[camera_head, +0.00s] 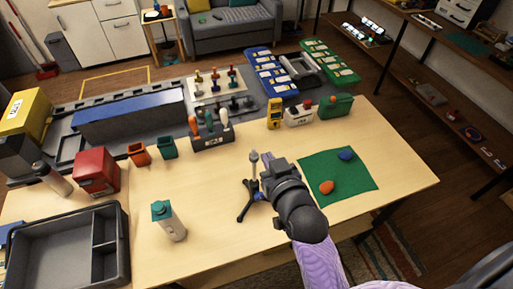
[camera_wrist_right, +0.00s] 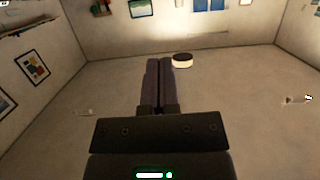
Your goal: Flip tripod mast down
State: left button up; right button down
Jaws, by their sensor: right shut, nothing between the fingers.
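A small tripod stands on the table in the head view, with dark splayed legs (camera_head: 250,200) and a thin grey mast (camera_head: 254,167) pointing up. My right gripper (camera_head: 267,158) is just right of the mast, near its top. I cannot tell whether they touch. The gripper hides part of the tripod's right side. In the right wrist view my right gripper's fingers (camera_wrist_right: 159,82) lie together with nothing between them. The tripod cannot be made out there. My left gripper is not in view.
Right of my arm lies a green mat (camera_head: 352,168) with an orange object (camera_head: 326,187) and a blue one (camera_head: 346,154). A teal-capped bottle (camera_head: 168,222) stands front left, and a screwdriver holder (camera_head: 212,138) stands behind. The table between bottle and tripod is clear.

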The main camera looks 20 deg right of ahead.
jog(key=x, duration=0.8)
jog(key=b, duration=0.1)
send_over(255, 173)
jog(key=s, duration=0.2)
jog(key=f, duration=0.4)
jog(key=shift+w, duration=0.25)
notch_tip(255, 173, down, 13)
jog(key=b, duration=1)
jog(key=shift+r, duration=0.25)
